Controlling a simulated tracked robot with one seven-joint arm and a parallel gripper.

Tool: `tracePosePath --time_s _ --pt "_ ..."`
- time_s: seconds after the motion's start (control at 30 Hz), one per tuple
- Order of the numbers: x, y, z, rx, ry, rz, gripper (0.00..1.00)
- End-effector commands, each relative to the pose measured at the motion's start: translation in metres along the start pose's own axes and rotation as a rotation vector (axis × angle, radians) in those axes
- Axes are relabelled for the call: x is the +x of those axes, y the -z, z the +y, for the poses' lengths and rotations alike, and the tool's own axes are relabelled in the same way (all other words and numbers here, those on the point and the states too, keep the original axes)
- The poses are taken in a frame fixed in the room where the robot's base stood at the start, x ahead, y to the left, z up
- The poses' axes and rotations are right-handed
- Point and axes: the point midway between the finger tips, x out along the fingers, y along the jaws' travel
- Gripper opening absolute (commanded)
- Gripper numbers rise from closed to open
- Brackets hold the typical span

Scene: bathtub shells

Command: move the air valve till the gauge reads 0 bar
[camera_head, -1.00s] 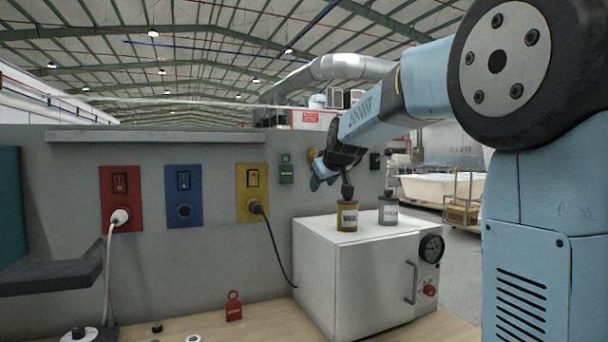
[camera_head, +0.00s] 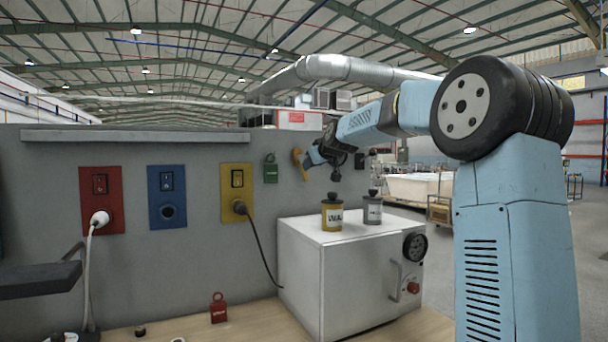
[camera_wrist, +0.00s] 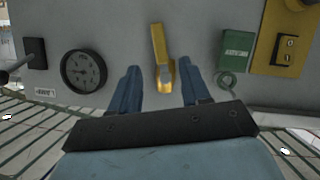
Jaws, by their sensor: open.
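The air valve's yellow lever (camera_wrist: 158,45) is on the grey wall, upright in the middle of the wrist view. It also shows in the head view (camera_head: 299,163), just left of my gripper (camera_head: 314,157). In the wrist view my gripper (camera_wrist: 158,68) is open and empty, with one blue finger on each side of the lever's line. I cannot tell whether the fingertips reach around the lever or touch it. A round black gauge (camera_wrist: 83,71) is on the wall left of the lever in the wrist view. Its needle is too small to read surely.
A green padlock (camera_wrist: 235,50) and a yellow switch panel (camera_wrist: 285,38) are close right of the lever in the wrist view; a black box (camera_wrist: 35,53) is left. Below my arm, a white cabinet (camera_head: 325,270) carries a yellow canister (camera_head: 331,215) and a grey one (camera_head: 372,210).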

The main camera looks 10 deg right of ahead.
Motion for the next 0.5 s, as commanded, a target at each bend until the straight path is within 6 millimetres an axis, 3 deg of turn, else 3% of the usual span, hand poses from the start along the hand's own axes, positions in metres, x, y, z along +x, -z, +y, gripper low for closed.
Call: tracePosePath --time_s 0.5 --pt "0.057 0.000 -0.002 0.000 0.003 0.000 0.47"
